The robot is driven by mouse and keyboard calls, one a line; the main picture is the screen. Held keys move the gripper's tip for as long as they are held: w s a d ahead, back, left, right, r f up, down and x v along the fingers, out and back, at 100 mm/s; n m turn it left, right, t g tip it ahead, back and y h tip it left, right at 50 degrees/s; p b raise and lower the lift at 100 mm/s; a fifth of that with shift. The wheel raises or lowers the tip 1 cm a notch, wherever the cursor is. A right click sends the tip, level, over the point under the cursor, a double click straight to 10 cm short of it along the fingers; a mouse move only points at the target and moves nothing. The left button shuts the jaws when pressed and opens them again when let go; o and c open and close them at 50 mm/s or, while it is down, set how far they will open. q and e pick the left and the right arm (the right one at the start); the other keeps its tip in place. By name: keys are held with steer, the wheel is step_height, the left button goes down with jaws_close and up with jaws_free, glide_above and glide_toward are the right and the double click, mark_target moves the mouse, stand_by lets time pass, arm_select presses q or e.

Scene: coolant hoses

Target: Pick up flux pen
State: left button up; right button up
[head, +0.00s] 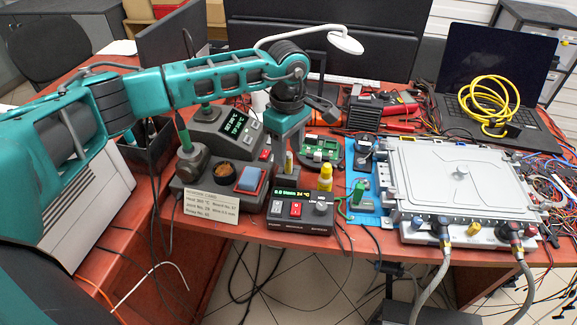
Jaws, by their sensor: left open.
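My left gripper (289,166) reaches in from the left and points down over the work table, its two grey fingers apart. A slim upright thing with a yellowish top, probably the flux pen (289,162), shows between the fingers, behind the black box with a green display. Its lower part is hidden, and I cannot tell whether the fingers touch it. A thicker yellow-capped bottle (325,178) stands just right of the gripper. My right gripper is not in view.
The black display box (297,212) stands in front of the fingers. A soldering station (226,134) and a blue sponge (249,179) are to the left. A green circuit board (321,152) lies behind right. A large grey metal housing (455,185) with hoses fills the right side.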

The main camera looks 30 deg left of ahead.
mark_target(288, 153)
arm_select(q)
steer(key=shift+f, duration=1.95)
jaws_close()
